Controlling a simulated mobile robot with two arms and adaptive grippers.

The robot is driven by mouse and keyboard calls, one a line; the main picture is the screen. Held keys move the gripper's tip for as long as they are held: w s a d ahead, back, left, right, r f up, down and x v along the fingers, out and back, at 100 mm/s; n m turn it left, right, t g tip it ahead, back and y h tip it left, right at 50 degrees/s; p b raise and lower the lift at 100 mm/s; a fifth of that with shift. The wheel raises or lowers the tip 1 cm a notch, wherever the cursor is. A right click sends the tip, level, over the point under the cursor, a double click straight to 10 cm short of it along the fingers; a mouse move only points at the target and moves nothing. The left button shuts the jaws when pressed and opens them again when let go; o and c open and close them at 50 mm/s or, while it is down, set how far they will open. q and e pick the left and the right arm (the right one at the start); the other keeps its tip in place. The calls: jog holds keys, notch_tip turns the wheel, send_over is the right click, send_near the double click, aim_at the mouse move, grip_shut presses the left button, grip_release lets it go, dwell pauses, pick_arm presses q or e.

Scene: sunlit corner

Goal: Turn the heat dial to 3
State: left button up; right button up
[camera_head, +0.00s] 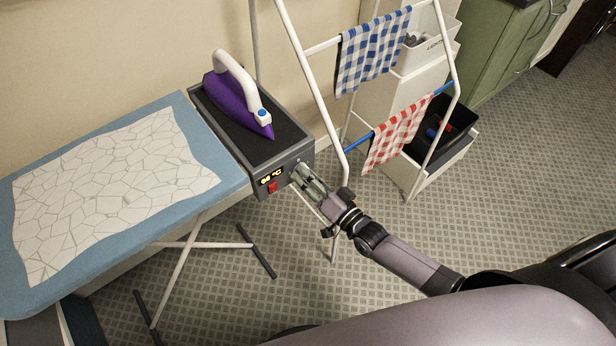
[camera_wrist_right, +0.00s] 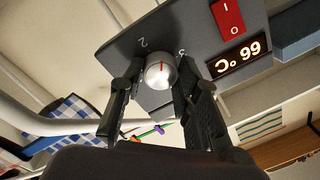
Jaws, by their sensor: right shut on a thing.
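The heat dial (camera_wrist_right: 160,72) is a round silver knob with a red line, on the front of the grey iron station (camera_head: 284,160). In the right wrist view the numerals 2 and 3 show beside it, and the red line points between them. My right gripper (camera_wrist_right: 158,82) is shut on the dial, one finger on each side. In the head view the right gripper (camera_head: 298,176) meets the station's front and hides most of the dial. My left gripper is not in view.
A red rocker switch (camera_head: 272,187) is below the display. A purple iron (camera_head: 232,100) rests on the station, beside the blue ironing board (camera_head: 205,140). A white drying rack (camera_head: 317,95) with checked cloths stands close to my right gripper.

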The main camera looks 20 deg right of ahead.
jog(key=m+b, duration=0.2)
jog(key=m, duration=0.4)
jog(key=m+b, duration=0.2)
jog(key=m, duration=0.3)
jog(key=shift+a+f+m+t+h, duration=0.1)
jog(key=shift+m+t+h, duration=0.2)
jog(key=shift+m+h, duration=0.1)
dwell(0.3)
jog(key=o, duration=1.2)
jog(key=shift+c, duration=0.2)
jog(key=v, duration=1.2)
